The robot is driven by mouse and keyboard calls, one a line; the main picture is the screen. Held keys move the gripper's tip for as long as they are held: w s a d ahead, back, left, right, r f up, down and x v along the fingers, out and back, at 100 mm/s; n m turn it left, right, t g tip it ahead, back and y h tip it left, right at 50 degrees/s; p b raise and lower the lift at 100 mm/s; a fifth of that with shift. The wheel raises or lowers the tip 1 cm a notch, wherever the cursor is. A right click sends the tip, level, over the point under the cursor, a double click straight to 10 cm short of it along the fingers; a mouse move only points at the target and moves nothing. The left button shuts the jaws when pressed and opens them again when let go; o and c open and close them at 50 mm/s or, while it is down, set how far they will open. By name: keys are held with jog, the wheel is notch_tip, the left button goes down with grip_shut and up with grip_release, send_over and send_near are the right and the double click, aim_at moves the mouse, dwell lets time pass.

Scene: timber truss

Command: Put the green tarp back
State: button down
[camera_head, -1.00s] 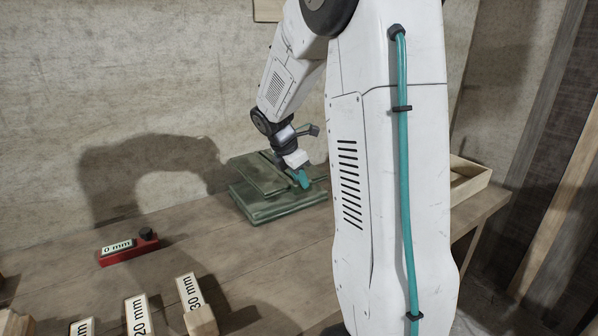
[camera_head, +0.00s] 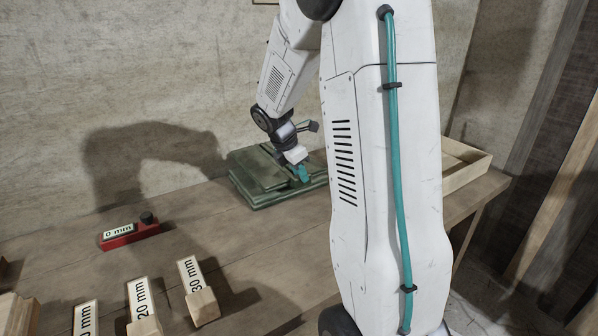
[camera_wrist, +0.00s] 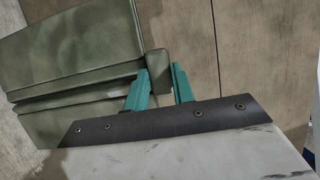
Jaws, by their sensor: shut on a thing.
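The green tarp (camera_head: 262,177) lies folded in a thick stack on the workbench against the wall. My gripper (camera_head: 303,172) is at the tarp's right part, pointing down. In the wrist view the folded tarp (camera_wrist: 75,50) fills the upper left, and my gripper (camera_wrist: 160,80) has its teal fingers shut on a narrow edge or strap of it. The tarp's far right end is hidden behind my arm in the head view.
A red block marked 0 mm (camera_head: 130,234) sits on the bench at left. Wooden blocks labelled 20 mm (camera_head: 141,305) and 30 mm (camera_head: 198,292) stand in front. A shallow wooden tray (camera_head: 465,168) is at right. Bare bench (camera_head: 215,235) lies between.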

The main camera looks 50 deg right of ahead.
aim_at(297, 177)
jog(key=shift+f, duration=1.45)
jog(key=c, duration=1.1)
grip_release()
jog(key=shift+d+v, duration=0.15)
jog(key=shift+v, duration=1.55)
jog(key=shift+d+v, duration=0.2)
jog(key=shift+v, duration=1.5)
jog(key=shift+r, duration=0.25)
jog(key=shift+s+r, duration=0.1)
jog(key=shift+r, duration=1.8)
